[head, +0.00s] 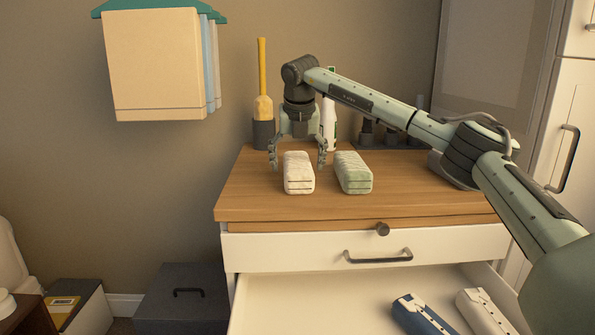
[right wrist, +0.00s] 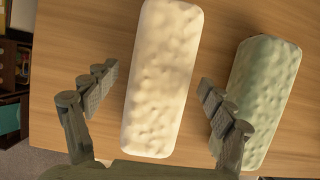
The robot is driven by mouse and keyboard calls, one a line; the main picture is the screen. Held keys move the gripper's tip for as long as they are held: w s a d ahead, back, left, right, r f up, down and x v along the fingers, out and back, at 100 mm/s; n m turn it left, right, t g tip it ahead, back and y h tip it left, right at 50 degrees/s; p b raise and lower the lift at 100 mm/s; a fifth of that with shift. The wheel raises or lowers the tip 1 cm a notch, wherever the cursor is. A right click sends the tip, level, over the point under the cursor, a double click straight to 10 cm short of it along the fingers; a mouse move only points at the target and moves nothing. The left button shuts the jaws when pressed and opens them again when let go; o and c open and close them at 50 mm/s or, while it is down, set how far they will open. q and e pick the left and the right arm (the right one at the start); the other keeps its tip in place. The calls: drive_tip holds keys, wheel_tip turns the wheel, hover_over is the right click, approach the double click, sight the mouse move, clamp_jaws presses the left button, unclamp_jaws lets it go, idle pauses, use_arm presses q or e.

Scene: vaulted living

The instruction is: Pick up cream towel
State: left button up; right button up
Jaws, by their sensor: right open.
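The cream towel (head: 298,174) is a rolled or folded block lying on the wooden top of the drawer cabinet in the head view. It also fills the middle of the right wrist view (right wrist: 162,75). My right gripper (head: 297,158) is open above the towel, pointing down. In the right wrist view its two fingers (right wrist: 160,100) stand on either side of the towel, with visible gaps to it. A green towel (head: 353,172) lies just right of the cream one, close to the right finger in the wrist view (right wrist: 263,95). My left gripper is out of view.
Behind the towels stand a yellow-handled brush in a dark holder (head: 263,133) and a dark rack (head: 390,136). Below the wooden top (head: 245,200), an open drawer (head: 300,300) holds a dark blue bundle (head: 420,315) and a white one (head: 484,311). Cloths hang at upper left (head: 152,62).

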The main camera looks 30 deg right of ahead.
drive_tip(key=c, duration=1.4)
drive_tip(key=shift+o, duration=0.2)
drive_tip(key=shift+r, duration=0.1)
